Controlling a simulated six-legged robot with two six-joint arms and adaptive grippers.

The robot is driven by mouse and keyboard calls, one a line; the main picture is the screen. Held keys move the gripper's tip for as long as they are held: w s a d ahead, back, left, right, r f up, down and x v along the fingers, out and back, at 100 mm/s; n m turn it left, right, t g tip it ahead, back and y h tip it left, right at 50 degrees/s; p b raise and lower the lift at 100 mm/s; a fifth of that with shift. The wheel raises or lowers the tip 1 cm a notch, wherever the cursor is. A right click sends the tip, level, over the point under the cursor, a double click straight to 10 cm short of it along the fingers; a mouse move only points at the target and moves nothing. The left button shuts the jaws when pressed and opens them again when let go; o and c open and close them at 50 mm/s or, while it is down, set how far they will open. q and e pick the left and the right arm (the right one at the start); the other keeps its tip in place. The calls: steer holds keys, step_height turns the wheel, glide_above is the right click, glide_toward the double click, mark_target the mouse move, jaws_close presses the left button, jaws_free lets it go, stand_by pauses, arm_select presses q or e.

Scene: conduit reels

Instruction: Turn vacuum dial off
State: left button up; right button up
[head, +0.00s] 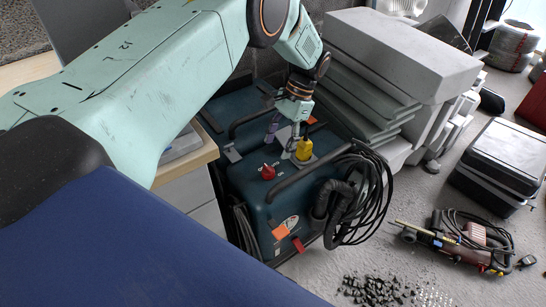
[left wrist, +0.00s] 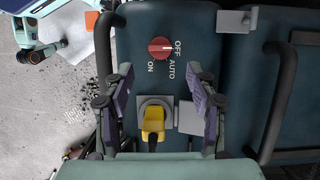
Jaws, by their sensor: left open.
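The vacuum (head: 250,205) is a dark teal box on the floor; its top also fills much of the left wrist view (left wrist: 225,100). A red dial (head: 268,172) sits on its top. In the left wrist view the dial (left wrist: 160,48) has OFF, AUTO and ON lettering by it, and its white mark appears to point right, toward OFF. A yellow plug (head: 304,149) stands in a socket near it. My left gripper (head: 283,138) is open above the vacuum top. In the left wrist view its fingers (left wrist: 165,75) are spread, with the plug (left wrist: 153,122) between them and the dial beyond the tips.
Black handles (head: 305,180) flank the vacuum top, and a coiled cable and hose (head: 368,200) hang at its right. Stacked grey slabs (head: 400,55) stand behind right. A power tool (head: 460,240), dark case (head: 500,158) and rubble (head: 375,290) lie on the floor.

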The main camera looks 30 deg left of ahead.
arm_select(q)
steer(key=shift+v, duration=1.95)
steer(key=shift+f, duration=0.1)
